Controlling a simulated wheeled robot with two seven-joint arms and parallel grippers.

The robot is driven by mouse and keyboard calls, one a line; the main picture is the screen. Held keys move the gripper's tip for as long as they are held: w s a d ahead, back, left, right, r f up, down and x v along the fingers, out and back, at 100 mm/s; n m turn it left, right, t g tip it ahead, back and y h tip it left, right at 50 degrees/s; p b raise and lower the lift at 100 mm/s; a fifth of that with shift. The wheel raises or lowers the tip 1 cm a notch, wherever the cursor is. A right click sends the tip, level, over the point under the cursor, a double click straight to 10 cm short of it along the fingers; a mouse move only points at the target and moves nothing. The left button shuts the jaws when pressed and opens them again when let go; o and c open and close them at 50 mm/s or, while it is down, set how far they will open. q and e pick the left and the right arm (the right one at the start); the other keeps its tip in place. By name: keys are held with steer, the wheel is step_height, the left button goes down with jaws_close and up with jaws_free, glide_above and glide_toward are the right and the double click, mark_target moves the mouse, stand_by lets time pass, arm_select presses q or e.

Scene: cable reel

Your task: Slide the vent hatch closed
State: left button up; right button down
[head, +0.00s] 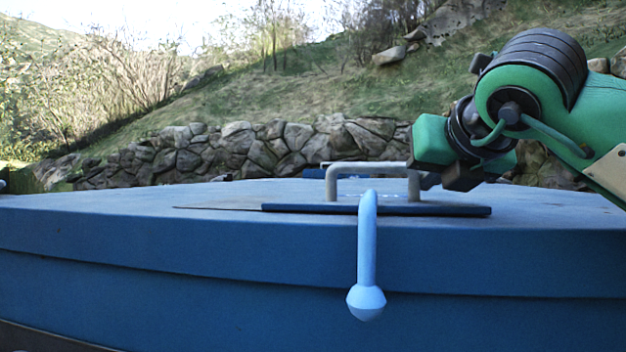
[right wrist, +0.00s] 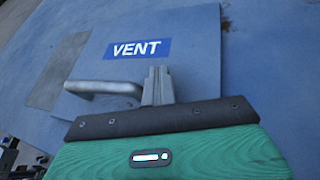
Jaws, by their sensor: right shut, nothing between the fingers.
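The vent hatch (head: 455,210) is a thin blue plate lying on top of a large blue casing. A grey bar handle (head: 372,167) stands on it. In the right wrist view the hatch (right wrist: 195,60) bears a blue VENT label (right wrist: 138,48), with the handle (right wrist: 105,88) below it. A grey rectangle (right wrist: 58,70), perhaps the vent opening, shows left of the label. My right gripper (head: 430,181) is shut and empty at the handle's right end. Its fingers (right wrist: 158,85) stand beside that end; I cannot tell whether they touch it. My left gripper is not in view.
The blue casing (head: 180,250) fills the foreground. A light blue lever with a rounded knob (head: 366,300) hangs before its front face. A stone wall (head: 250,148) and grassy slope lie behind. The casing top left of the hatch looks clear.

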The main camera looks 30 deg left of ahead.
mark_target(334, 165)
steer(key=shift+s+a+b, duration=0.15)
steer(key=shift+s+a, duration=0.25)
steer(key=shift+a, duration=0.75)
steer(key=shift+s+a+b, duration=0.1)
steer(key=shift+s+a, duration=0.25)
steer(key=shift+a, duration=0.8)
steer(key=shift+s+a+b, duration=0.15)
steer(key=shift+s+a, duration=0.25)
steer(key=shift+a, duration=0.75)
steer(key=shift+s+a, duration=0.4)
steer(key=shift+a, duration=0.8)
steer(key=shift+s+a, duration=0.4)
steer(key=shift+a, duration=0.85)
steer(key=shift+s+a, duration=0.4)
steer(key=shift+a, duration=0.8)
steer(key=shift+w+d+r, duration=0.2)
steer(key=shift+d+r, duration=0.35)
steer(key=shift+r, duration=0.2)
steer(key=shift+w+d+r, duration=0.15)
steer(key=shift+d+r, duration=0.35)
steer(key=shift+r, duration=0.25)
